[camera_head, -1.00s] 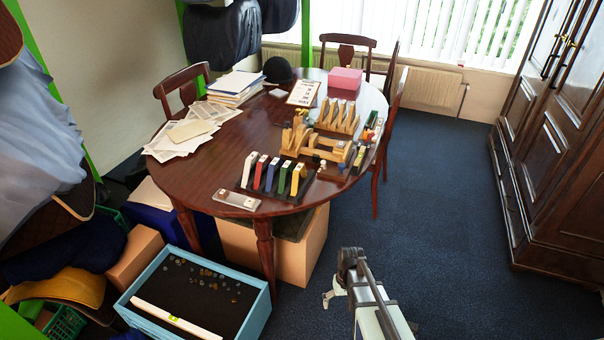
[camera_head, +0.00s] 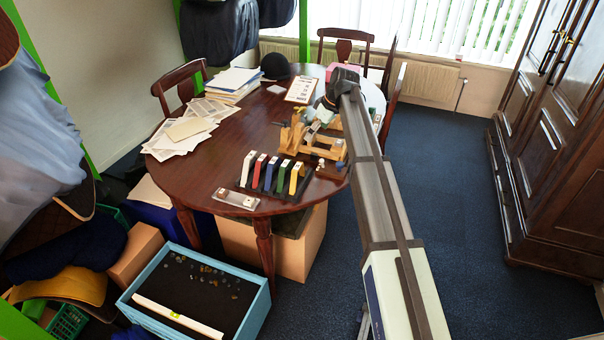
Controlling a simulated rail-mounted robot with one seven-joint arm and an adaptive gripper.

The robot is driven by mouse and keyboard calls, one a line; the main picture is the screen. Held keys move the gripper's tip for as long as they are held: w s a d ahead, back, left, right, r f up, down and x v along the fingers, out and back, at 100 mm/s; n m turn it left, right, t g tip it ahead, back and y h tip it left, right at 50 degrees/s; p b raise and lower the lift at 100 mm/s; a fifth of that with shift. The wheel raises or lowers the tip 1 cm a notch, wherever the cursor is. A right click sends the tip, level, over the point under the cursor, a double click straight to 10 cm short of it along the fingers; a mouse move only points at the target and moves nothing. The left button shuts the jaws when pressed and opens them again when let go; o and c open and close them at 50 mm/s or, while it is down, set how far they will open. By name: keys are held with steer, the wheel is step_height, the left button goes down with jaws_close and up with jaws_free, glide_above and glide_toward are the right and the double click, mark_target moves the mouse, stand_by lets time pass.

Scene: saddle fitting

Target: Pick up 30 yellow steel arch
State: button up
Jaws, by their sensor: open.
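A row of coloured arches stands in a dark rack (camera_head: 272,192) near the front edge of the round wooden table. The yellow arch (camera_head: 296,180) is at the right end of the row, upright, with a pale top. My gripper (camera_head: 318,117) is small and partly hidden at the end of my arm. It is above the wooden fixture, behind and right of the yellow arch and apart from it. It is open, and I see nothing held in it.
The wooden fixture (camera_head: 325,147) stands just behind the rack. A clear-ended metal plate (camera_head: 236,199) lies left of the rack. Papers (camera_head: 190,130), a dark hat (camera_head: 276,67) and a clipboard (camera_head: 301,91) lie further back. My arm covers the table's right side.

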steer(key=n, duration=0.2)
steer(key=p, duration=0.4)
glide_toward(298, 166)
steer(key=shift+g, duration=0.3)
steer(key=x, duration=0.5)
steer(key=shift+w, duration=0.35)
steer(key=shift+a+f+p, duration=0.25)
steer(key=shift+f+p, duration=0.2)
steer(key=shift+f, duration=0.05)
steer(key=p+x, duration=0.1)
steer(key=x, duration=0.3)
steer(key=shift+f+p, duration=0.1)
steer(key=shift+p, duration=0.3)
steer(key=shift+s, duration=0.1)
steer(key=c, duration=1.2)
